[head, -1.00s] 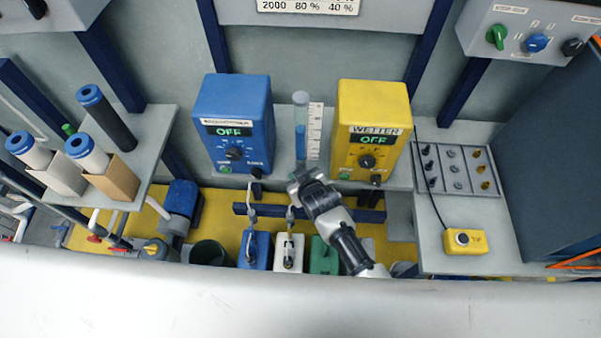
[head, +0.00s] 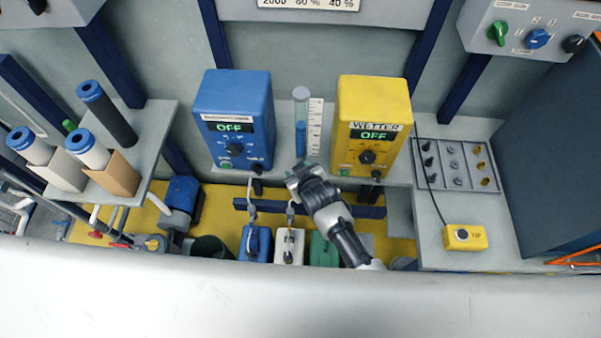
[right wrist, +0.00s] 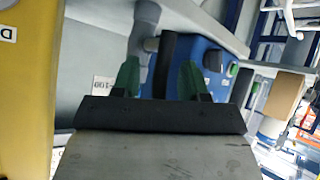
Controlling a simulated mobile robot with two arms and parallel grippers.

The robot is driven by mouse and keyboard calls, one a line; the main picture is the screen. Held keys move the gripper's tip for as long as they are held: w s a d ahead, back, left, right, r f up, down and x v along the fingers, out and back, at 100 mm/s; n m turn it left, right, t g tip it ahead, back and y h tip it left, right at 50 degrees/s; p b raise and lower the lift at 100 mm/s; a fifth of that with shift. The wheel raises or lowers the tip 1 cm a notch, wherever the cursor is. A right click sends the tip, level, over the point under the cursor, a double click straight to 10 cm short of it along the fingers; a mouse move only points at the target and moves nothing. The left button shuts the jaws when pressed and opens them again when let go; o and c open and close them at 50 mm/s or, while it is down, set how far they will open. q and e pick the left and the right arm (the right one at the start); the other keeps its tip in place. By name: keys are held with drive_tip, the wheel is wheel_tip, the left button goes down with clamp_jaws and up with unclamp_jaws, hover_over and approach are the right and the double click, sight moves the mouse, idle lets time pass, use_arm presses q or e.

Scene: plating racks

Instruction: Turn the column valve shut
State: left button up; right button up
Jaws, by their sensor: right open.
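The clear column (head: 301,125) stands upright between the blue pump box (head: 232,125) and the yellow pump box (head: 372,125), with blue liquid inside. My right gripper (head: 298,172) is just below the column's foot in the head view. In the right wrist view its two green fingertips (right wrist: 159,78) are apart, with a black valve handle (right wrist: 168,58) showing between them. I cannot tell whether either finger touches the handle. A grey fitting (right wrist: 149,44) is beside the handle. In the head view the gripper hides the valve. My left gripper is not in view.
A scale card (head: 315,126) stands right beside the column. Blue, white (head: 289,247) and green containers stand below on the yellow floor. A shelf with blue-capped cylinders (head: 88,150) is at the left; a yellow button box (head: 465,237) is at the right.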

drive_tip(key=v, duration=1)
drive_tip(key=shift+s+d+r, duration=0.15)
drive_tip(key=shift+s+r, duration=0.1)
drive_tip(key=shift+s, duration=0.05)
drive_tip(key=s+d+f+m+g+h+b, duration=0.1)
drive_tip(key=s+d+f, duration=0.2)
drive_tip(key=f, duration=0.6)
drive_tip(key=s+d+f+g+h+b, duration=0.15)
drive_tip(key=s+d+f, duration=0.25)
drive_tip(key=f, duration=0.5)
drive_tip(key=s+d+f+m+g+b, duration=0.1)
drive_tip(key=s+d+f+g+b, duration=0.15)
drive_tip(key=f, duration=0.65)
drive_tip(key=s+d+f+m+g, duration=0.1)
drive_tip(key=s+d+f, duration=0.3)
drive_tip(key=s, duration=0.4)
drive_tip(key=s+d+f+m+g+h+b, duration=0.1)
drive_tip(key=s+d+f, duration=0.4)
drive_tip(key=s, duration=0.3)
drive_tip(key=s+d+f+m+g+h+b, duration=0.1)
drive_tip(key=s+d+f, duration=0.3)
drive_tip(key=s+f, duration=0.2)
drive_tip(key=shift+s+d+f+g, duration=0.3)
drive_tip(key=shift+s+d+f, duration=0.05)
drive_tip(key=shift+s, duration=0.9)
